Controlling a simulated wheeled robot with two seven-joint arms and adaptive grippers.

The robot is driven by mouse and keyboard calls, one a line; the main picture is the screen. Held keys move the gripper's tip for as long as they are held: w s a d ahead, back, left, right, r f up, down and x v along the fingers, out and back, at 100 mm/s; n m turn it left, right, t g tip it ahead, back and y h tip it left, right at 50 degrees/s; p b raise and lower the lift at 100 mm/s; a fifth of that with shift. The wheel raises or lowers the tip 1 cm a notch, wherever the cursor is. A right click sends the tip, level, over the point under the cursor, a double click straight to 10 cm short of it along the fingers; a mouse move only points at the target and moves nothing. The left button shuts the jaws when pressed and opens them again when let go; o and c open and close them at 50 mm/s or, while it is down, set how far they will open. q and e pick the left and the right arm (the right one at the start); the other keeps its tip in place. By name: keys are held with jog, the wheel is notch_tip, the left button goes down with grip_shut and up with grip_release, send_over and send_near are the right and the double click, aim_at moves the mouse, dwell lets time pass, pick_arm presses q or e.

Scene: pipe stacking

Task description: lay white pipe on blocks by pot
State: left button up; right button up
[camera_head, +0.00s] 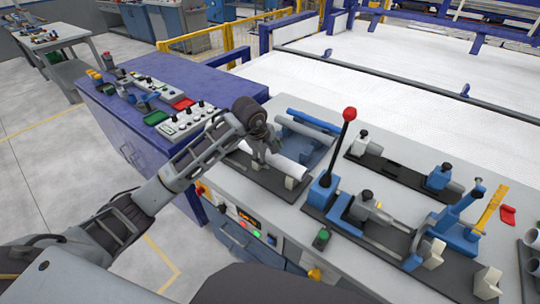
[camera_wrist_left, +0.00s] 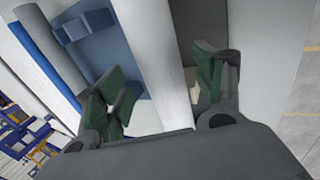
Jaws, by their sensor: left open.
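The white pipe (camera_head: 289,166) lies over a dark base plate (camera_head: 262,178) on the bench, its near end at a pale block (camera_head: 291,183). It appears to rest on the blocks, but the gripper hides part of the contact. My left gripper (camera_head: 266,157) is low over the pipe. In the left wrist view, its fingers (camera_wrist_left: 160,85) stand apart, one on each side of the white pipe (camera_wrist_left: 150,45), with gaps showing. I cannot make out a pot for certain. My right gripper is not in view.
A blue tray (camera_head: 318,157) beside the pipe has a grey pipe (camera_head: 306,128) and a blue pipe (camera_head: 314,121) at its far side. A red-knobbed lever (camera_head: 349,114) stands to the right, near clamp fixtures (camera_head: 366,205). A purple cabinet (camera_head: 130,125) stands left.

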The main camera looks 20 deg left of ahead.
pick_arm(q)
jog(key=v, duration=1)
jog(key=shift+d, duration=0.1)
dwell(0.3)
